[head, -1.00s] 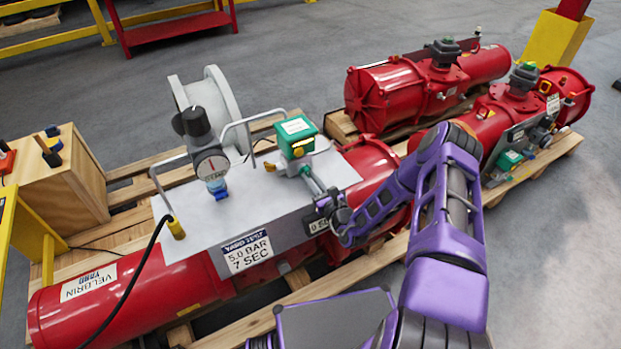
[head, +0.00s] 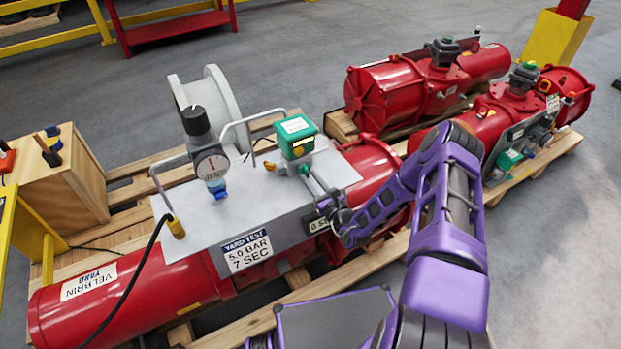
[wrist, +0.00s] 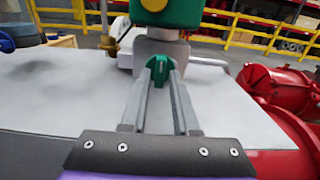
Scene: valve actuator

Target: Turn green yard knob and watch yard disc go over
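The green yard knob (wrist: 159,70) is upright between my fingertips in the wrist view, below a green box. My gripper (wrist: 161,74) reaches straight out, one grey finger on each side of the knob, and appears shut on it. I cannot tell which part is the yard disc.
A grey panel (head: 205,235) carries the box, a pressure gauge (head: 212,165), a blue fitting and wire handles. A sign (head: 248,250) reads 5.0 BAR 7 SEC. Red cylinders (head: 120,300) lie on wooden pallets, and a black hose crosses one. Grey floor is open at right.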

